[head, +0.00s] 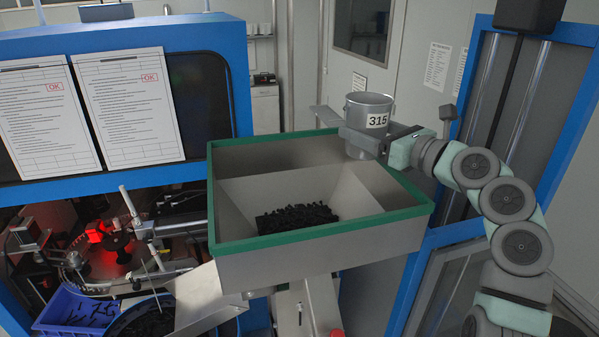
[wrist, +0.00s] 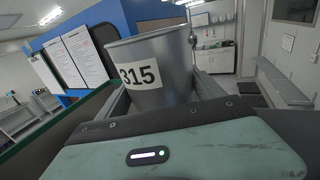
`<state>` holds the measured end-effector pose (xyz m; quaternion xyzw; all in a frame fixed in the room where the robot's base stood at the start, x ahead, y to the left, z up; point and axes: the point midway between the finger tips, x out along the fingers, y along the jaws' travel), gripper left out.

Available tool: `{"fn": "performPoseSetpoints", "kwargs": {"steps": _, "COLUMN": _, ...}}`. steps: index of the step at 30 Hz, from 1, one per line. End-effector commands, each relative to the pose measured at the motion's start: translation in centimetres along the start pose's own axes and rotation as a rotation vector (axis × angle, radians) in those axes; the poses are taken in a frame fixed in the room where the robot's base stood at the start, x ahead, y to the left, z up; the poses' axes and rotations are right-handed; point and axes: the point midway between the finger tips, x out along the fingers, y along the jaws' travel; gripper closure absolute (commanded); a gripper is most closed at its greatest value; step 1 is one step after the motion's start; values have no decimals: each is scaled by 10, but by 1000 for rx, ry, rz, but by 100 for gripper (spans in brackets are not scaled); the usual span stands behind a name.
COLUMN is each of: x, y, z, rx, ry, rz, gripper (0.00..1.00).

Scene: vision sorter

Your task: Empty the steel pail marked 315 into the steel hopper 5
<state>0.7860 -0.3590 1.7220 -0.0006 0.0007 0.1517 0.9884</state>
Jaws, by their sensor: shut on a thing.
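The steel pail marked 315 (head: 369,104) is upright above the far right corner of the hopper. My gripper (head: 362,137) is shut on the pail from the right. The pail's label also shows in the wrist view, where the pail (wrist: 160,72) stands between the jaws. The inside of the pail is hidden in both views. The steel hopper (head: 330,262) has a green rim and sloping steel walls. Several small black pieces lie at the bottom of the hopper.
A blue-framed machine with two papers (head: 128,105) stands left of the hopper. A blue crate (head: 72,308) with black pieces is at the lower left. A blue frame (head: 572,130) stands behind my arm at the right.

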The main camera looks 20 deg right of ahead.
Motion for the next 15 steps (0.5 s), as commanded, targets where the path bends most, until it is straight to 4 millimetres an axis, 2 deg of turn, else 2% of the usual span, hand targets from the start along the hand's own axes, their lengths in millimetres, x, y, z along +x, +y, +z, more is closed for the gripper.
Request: {"fn": "performPoseSetpoints", "kwargs": {"steps": 15, "x": 3, "y": 8, "z": -2, "rx": -172, "ry": 68, "rz": -3, "gripper": 96}}
